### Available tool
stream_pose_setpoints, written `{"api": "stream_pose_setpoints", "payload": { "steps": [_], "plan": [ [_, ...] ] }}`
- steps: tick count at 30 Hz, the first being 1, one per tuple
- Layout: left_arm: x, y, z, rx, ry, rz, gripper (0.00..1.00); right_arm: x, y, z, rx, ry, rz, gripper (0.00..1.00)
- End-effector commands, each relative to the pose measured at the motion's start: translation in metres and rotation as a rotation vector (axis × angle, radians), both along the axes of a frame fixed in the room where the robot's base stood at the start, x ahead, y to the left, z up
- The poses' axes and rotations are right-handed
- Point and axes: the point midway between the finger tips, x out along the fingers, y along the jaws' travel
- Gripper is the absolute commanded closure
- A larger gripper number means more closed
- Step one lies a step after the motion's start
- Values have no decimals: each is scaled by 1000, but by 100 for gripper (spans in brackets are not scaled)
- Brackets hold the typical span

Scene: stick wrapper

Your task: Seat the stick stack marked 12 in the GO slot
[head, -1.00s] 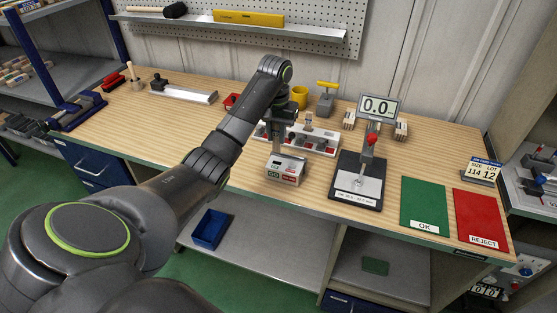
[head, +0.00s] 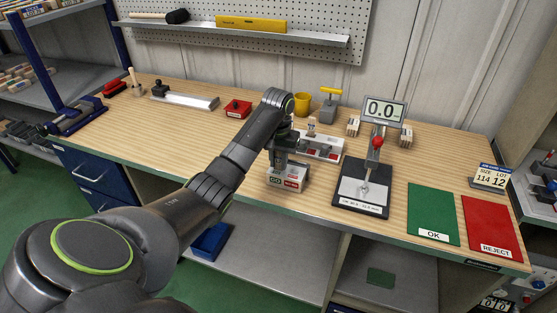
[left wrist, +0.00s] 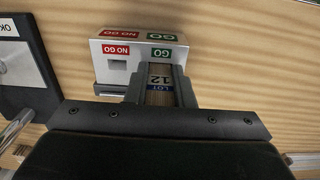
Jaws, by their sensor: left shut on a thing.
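The stick stack (left wrist: 160,84), with a blue-and-white LOT 12 label, is between the fingers of my left gripper (left wrist: 160,88) in the left wrist view. The gripper is shut on it. The white gauge block (left wrist: 104,72) has green GO and red NO GO labels. The stack lines up with the GO side; the GO opening is hidden, so I cannot tell how far in the stack is. The square NO GO opening shows empty. In the head view, my left gripper (head: 284,160) is directly over the gauge block (head: 287,181) near the bench's front edge. My right gripper is out of view.
A gauge stand with a 0.0 display (head: 382,109) stands right of the block. A white fixture (head: 322,147) is behind it. Green OK (head: 432,210) and red REJECT (head: 486,224) mats lie at right. The bench left of the arm has clear room.

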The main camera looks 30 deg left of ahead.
Motion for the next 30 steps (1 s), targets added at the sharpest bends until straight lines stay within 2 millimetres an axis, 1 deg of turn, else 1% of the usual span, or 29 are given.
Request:
{"api": "stream_pose_setpoints", "payload": {
  "steps": [2,3,7,16,19,23,24,26,30],
  "plan": [
    [0,0,-2,0,1,0,100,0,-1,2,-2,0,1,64],
    [0,0,-2,0,0,0,73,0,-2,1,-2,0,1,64],
    [0,0,-2,0,0,0,57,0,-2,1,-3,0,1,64],
    [0,0,-1,0,0,0,57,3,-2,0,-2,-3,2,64],
    [1,0,6,1,-3,-1,57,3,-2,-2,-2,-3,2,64],
    [0,0,27,1,-5,-1,57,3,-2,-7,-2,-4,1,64],
    [0,0,42,1,-4,0,57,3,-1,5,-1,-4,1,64],
    [0,0,56,1,-3,0,57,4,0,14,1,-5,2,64],
    [-1,0,73,0,0,1,57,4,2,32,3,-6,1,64]
  ]
}}
